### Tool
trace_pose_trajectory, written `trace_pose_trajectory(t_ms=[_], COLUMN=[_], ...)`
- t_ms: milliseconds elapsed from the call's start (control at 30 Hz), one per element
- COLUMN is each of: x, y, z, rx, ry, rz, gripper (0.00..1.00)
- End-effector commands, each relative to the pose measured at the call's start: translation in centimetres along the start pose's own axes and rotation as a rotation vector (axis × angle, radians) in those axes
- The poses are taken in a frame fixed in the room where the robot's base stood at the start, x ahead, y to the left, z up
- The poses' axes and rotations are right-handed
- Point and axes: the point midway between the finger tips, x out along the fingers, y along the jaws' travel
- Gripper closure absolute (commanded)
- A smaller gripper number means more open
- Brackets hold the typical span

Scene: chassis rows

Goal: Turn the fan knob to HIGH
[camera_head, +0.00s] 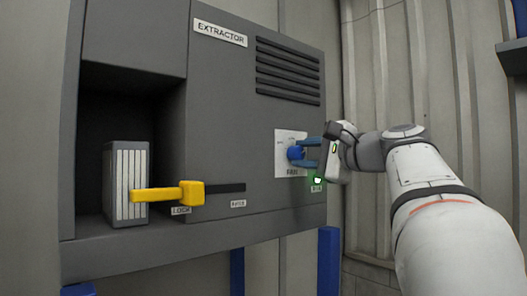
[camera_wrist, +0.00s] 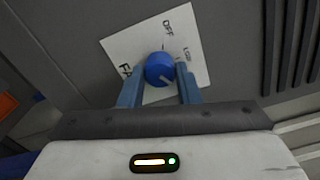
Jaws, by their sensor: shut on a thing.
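The blue fan knob (camera_head: 296,153) sits on a white plate (camera_head: 283,136) on the grey extractor panel. In the wrist view the knob (camera_wrist: 159,69) shows with OFF and LOW printed on the plate (camera_wrist: 122,47). A HIGH mark cannot be seen there. A small mark shows on the knob's lower right, but which setting it points to cannot be told. My gripper (camera_head: 303,153) reaches in from the right and is shut on the knob, with one blue finger on each side. In the wrist view the fingers (camera_wrist: 159,80) flank the knob.
A yellow lock handle (camera_head: 180,194) lies across a pleated filter (camera_head: 126,180) in a recess at left. A green light (camera_head: 318,180) glows low on the panel near my gripper. Vent slats (camera_head: 287,70) are above. A corrugated wall stands behind my arm.

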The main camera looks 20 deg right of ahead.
Motion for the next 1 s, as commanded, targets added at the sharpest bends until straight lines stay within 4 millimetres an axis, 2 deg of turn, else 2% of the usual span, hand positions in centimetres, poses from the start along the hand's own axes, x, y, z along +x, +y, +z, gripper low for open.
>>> trace_pose_trajectory(t_ms=[567,600,833,1000], x=[0.0,0.0,-0.01,-0.01], y=[0.07,0.07,0.04,0.03], z=[-0.07,-0.08,-0.07,-0.06], rx=[0.032,0.032,0.031,0.03], ry=[0.001,0.001,0.001,0.001], rz=[0.001,0.001,0.0,0.0], gripper=[0.93,0.68,0.49,0.48])
